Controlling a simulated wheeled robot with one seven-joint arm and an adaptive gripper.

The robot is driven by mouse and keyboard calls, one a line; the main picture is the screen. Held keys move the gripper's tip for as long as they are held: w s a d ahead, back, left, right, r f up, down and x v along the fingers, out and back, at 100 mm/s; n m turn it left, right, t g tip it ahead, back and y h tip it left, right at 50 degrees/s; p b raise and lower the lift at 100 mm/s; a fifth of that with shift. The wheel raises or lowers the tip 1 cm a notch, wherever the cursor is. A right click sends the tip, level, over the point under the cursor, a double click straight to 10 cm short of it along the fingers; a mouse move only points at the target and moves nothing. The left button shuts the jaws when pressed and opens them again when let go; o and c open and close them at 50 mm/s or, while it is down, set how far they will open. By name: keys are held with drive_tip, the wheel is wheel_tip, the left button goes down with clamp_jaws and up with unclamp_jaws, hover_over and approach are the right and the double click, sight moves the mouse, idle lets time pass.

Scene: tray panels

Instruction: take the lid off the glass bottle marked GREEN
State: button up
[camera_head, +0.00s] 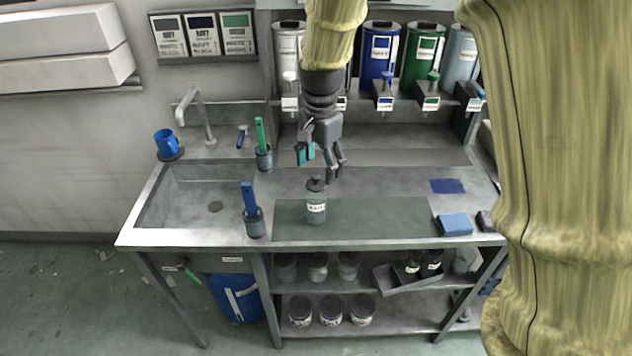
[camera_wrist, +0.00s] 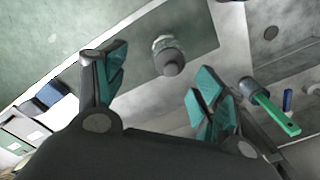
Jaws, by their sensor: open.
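A small glass bottle (camera_head: 316,208) stands upright on the dark green mat (camera_head: 375,218) on the counter. Its white label is too small to read surely. A dark lid (camera_head: 315,184) with a knob sits on its top. My gripper (camera_head: 321,166) is open and empty, pointing down just above the lid and apart from it. In the wrist view the bottle (camera_wrist: 163,44) and its lid (camera_wrist: 173,66) show beyond the gap between my two teal-padded fingers (camera_wrist: 158,92).
A sink (camera_head: 200,200) lies at the left, with a blue-handled tool (camera_head: 249,197) and a green-handled tool (camera_head: 260,133) in holders beside it. A blue block (camera_head: 455,224) is at the right. Dispensers, including a green one (camera_head: 422,55), line the back. The mat around the bottle is clear.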

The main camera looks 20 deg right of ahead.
sight(316, 175)
drive_tip(key=w+f, duration=0.1)
drive_tip(key=f, duration=0.1)
drive_tip(key=w+f+p, duration=0.1)
drive_tip(key=w, duration=0.1)
drive_tip(key=shift+w+a+f, duration=0.15)
drive_tip(key=shift+f, duration=0.25)
drive_tip(key=shift+f+p, duration=0.3)
drive_tip(key=shift+f, duration=0.05)
drive_tip(key=shift+s+f, duration=0.3)
drive_tip(key=shift+f, duration=0.15)
drive_tip(key=shift+s+f, duration=0.25)
drive_tip(key=shift+s, duration=0.35)
drive_tip(key=shift+f+p, duration=0.15)
drive_tip(key=shift+p, duration=0.15)
drive_tip(key=shift+w+f, duration=0.45)
drive_tip(key=shift+w, duration=0.1)
drive_tip(key=shift+r, duration=0.1)
drive_tip(key=c, duration=0.4)
drive_tip(key=shift+s+r, duration=0.15)
drive_tip(key=shift+s, duration=0.15)
drive_tip(key=c, duration=0.5)
drive_tip(key=shift+w, duration=0.15)
drive_tip(key=shift+c, duration=0.3)
